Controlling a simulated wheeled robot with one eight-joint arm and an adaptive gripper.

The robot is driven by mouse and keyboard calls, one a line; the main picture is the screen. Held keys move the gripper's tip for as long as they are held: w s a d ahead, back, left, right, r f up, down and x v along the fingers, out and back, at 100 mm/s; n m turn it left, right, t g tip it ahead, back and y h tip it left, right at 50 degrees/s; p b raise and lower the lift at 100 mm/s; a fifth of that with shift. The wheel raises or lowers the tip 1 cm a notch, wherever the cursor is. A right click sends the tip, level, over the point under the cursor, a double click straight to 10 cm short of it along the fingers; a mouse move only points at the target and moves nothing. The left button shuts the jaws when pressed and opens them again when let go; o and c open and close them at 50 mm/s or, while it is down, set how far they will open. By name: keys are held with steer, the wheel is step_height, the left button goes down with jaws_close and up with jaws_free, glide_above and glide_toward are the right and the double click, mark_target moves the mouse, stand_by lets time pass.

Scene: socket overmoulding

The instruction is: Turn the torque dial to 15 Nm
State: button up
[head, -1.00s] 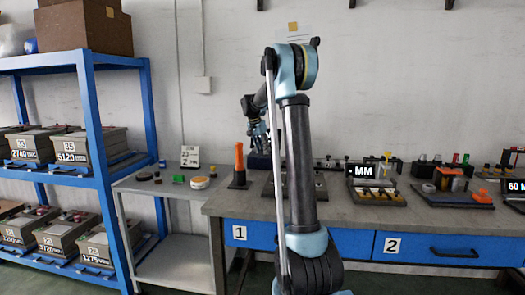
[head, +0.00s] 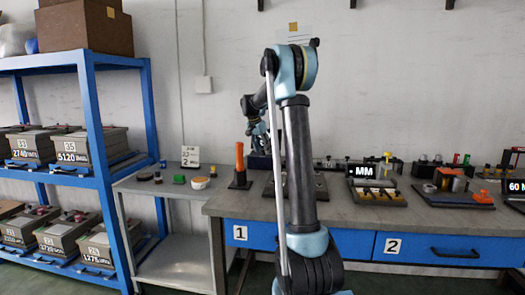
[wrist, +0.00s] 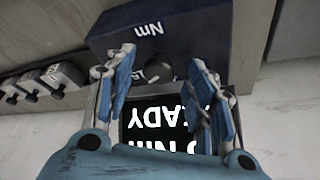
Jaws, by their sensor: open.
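In the wrist view, which is upside down, the torque dial (wrist: 158,69) is a dark round knob on a dark blue box (wrist: 205,32) marked "Nm". A small white label beside the knob is partly hidden by a finger and seems to read 15. My gripper (wrist: 162,72) is open, with one blue finger on each side of the knob. I cannot tell whether the fingers touch it. A black screen (wrist: 160,118) shows part of "READY" and "0 Nm", cut off by my gripper. In the head view my gripper (head: 257,132) is small and partly behind my arm, over the bench.
An orange-handled tool (head: 240,160) stands upright on the bench (head: 235,200) left of my arm. Fixtures, including one with an "MM" display (head: 362,171), stand to the right. A blue shelf (head: 95,130) with heavy boxes stands at left.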

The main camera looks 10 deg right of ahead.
steer(key=v, duration=1.2)
steer(key=shift+s+f, duration=0.1)
